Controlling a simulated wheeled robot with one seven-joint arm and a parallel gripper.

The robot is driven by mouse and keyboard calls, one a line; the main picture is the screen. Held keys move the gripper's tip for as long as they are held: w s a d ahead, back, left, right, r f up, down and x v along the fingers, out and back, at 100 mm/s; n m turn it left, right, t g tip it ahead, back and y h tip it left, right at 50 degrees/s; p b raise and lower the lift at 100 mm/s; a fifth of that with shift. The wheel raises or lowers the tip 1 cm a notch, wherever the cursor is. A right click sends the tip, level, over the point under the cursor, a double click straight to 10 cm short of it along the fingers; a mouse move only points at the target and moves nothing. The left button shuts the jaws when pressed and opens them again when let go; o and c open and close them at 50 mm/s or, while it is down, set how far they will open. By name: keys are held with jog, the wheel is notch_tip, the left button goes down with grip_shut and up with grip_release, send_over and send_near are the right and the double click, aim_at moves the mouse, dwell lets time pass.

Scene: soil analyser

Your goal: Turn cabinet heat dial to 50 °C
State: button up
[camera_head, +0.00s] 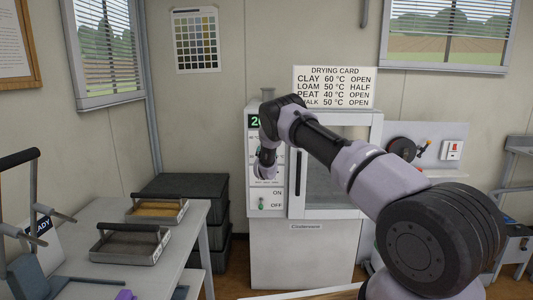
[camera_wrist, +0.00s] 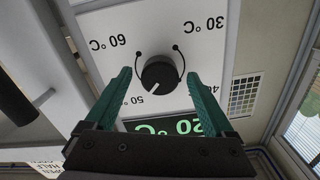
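The heat dial (camera_wrist: 160,74) is a round black knob on a white panel, seen upside down in the wrist view. Labels for 30, 40, 50 and 60 °C surround it. Its white mark appears to point down-left in that picture, towards the 50 °C label (camera_wrist: 147,101). My gripper (camera_wrist: 159,76) is open, with a teal finger on either side of the knob and a visible gap to each. In the head view the white cabinet (camera_head: 300,255) stands ahead, and my gripper (camera_head: 265,168) is at its left panel, hiding the dial. The green display (camera_wrist: 180,126) reads 20 °C.
An ON/OFF switch (camera_head: 262,203) is below the dial area. The glazed cabinet door (camera_head: 296,185) is to its right, behind my arm. A drying card (camera_head: 334,87) stands on top. Trays (camera_head: 130,243) lie on the left table.

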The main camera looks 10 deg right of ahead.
jog(key=shift+s, duration=0.1)
jog(key=s+a, duration=0.1)
jog(key=s, duration=0.9)
jog(key=shift+s+a, duration=0.25)
jog(key=shift+a, duration=0.05)
jog(key=shift+r, duration=0.1)
jog(key=s+d+r+m+g, duration=0.1)
jog(key=s+d+r+g, duration=0.15)
jog(key=r, duration=0.55)
jog(key=s+d+r+m+g, duration=0.1)
jog(key=s+d+r, duration=0.15)
jog(key=r, duration=0.65)
jog(key=s+d+r+g+y, duration=0.2)
jog(key=s+r+y, duration=0.1)
jog(key=s+r, duration=0.75)
jog(key=s+d+r+n+g+y, duration=0.1)
jog(key=s+r, duration=0.2)
jog(key=s, duration=0.8)
jog(key=s+r+n+g+y, duration=0.1)
jog(key=s+r+g, duration=0.15)
jog(key=s, duration=0.85)
jog(key=s+f+g, duration=0.1)
jog(key=s+f, duration=0.1)
jog(key=s, duration=1.6)
jog(key=shift+s+d+f+n+g, duration=0.25)
jog(key=shift+d+f+n+g, duration=0.05)
jog(key=shift+d+f+g, duration=0.1)
